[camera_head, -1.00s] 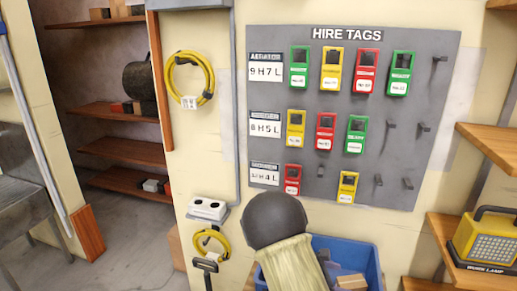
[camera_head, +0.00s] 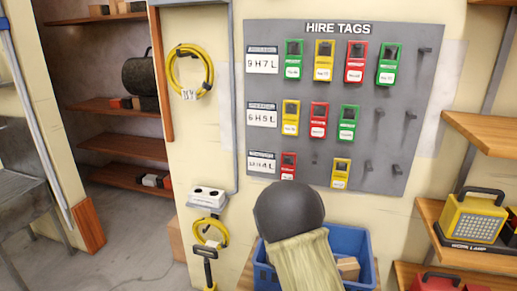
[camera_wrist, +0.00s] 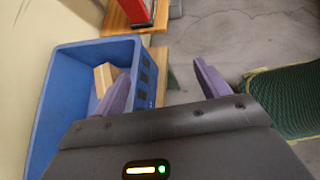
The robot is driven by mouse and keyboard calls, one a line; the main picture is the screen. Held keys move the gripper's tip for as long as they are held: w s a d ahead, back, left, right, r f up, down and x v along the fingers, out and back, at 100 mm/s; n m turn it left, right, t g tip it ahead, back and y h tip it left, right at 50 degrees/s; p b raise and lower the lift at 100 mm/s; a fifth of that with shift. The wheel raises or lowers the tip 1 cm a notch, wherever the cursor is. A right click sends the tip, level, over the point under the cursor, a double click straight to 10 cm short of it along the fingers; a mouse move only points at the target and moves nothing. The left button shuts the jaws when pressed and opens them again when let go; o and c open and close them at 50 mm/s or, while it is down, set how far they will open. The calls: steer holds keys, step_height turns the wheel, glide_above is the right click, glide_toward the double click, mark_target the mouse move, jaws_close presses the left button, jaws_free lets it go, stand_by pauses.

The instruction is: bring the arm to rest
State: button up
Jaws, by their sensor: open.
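My gripper (camera_wrist: 161,88) shows in the wrist view with its two purple fingers wide apart and nothing between them. It is above the floor, beside the blue bin (camera_wrist: 62,100), and the left finger overlaps the bin's side in the picture. In the head view, my arm rises in front of the tag board (camera_head: 215,150) at lower centre, with the blue bin (camera_head: 352,238) behind and to its right. My gripper cannot be made out in the head view. A light wooden block (camera_wrist: 103,80) lies in the bin.
The HIRE TAGS board holds several red, yellow and green tags, with bare pegs at right. A yellow work lamp (camera_head: 472,218) stands on the right shelf, above a red case (camera_head: 440,282). A sink (camera_head: 25,190) is at left. A green textured thing (camera_wrist: 288,100) lies right of my gripper.

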steer(key=s+a+f+m+t+y+b, duration=0.1)
steer(key=s+a+m+y+b, duration=0.3)
steer(key=s+m, duration=0.35)
steer(key=s+a+f+m+t+y+b, duration=0.1)
steer(key=s+a+m+y+b, duration=0.2)
steer(key=s+m+y+b, duration=0.35)
step_height(320, 180, up, 28)
steer(key=m+p, duration=0.3)
steer(key=p, duration=2.6)
steer(key=shift+r+p, duration=0.15)
steer(key=shift+p, duration=0.25)
steer(key=shift+w, duration=0.1)
steer(key=shift+d, duration=0.2)
